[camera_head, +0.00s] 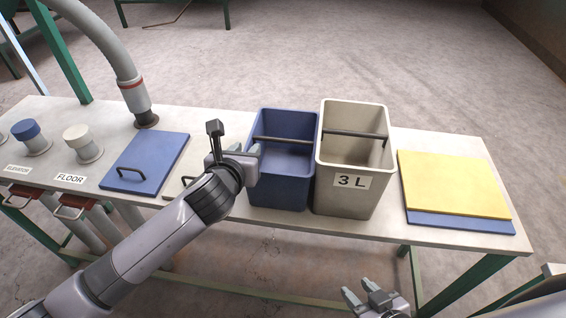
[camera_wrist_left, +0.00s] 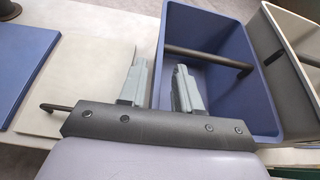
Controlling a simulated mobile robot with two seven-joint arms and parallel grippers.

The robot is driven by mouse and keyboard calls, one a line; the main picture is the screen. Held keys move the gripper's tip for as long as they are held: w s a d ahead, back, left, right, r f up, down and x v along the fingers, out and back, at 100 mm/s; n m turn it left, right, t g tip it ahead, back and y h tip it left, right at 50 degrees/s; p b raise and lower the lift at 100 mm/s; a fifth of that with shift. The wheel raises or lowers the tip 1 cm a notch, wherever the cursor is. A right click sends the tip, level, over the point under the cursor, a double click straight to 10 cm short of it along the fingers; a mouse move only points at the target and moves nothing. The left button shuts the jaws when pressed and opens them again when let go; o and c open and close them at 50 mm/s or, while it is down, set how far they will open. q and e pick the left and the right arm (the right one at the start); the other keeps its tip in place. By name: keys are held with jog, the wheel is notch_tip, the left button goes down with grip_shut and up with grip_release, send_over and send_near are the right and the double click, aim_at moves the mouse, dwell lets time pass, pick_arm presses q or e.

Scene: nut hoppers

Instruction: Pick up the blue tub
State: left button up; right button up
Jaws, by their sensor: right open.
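The blue tub (camera_head: 285,189) stands upright on the table, left of a beige tub (camera_head: 345,200) marked 3 L. A dark bar (camera_head: 283,140) spans its top. It also shows in the left wrist view (camera_wrist_left: 235,100). My left gripper (camera_head: 244,155) is at the blue tub's left wall. In the left wrist view my left gripper's (camera_wrist_left: 160,85) fingers are apart, one outside the wall and one over the inside. Whether either finger touches the wall, I cannot tell. My right gripper (camera_head: 371,293) is open and empty, low in front of the table.
A blue lid with a handle (camera_head: 147,160) lies left of my left gripper, by a pale panel (camera_wrist_left: 90,75). A yellow board (camera_head: 450,180) over a blue one lies at the right. A grey hose (camera_head: 110,50) and capped ports (camera_head: 80,137) are at the left.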

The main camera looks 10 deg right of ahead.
pick_arm(q)
jog(key=shift+w+d, duration=0.1)
jog(key=shift+w, duration=0.15)
jog(key=shift+f, duration=0.1)
grip_shut()
dwell(1.2)
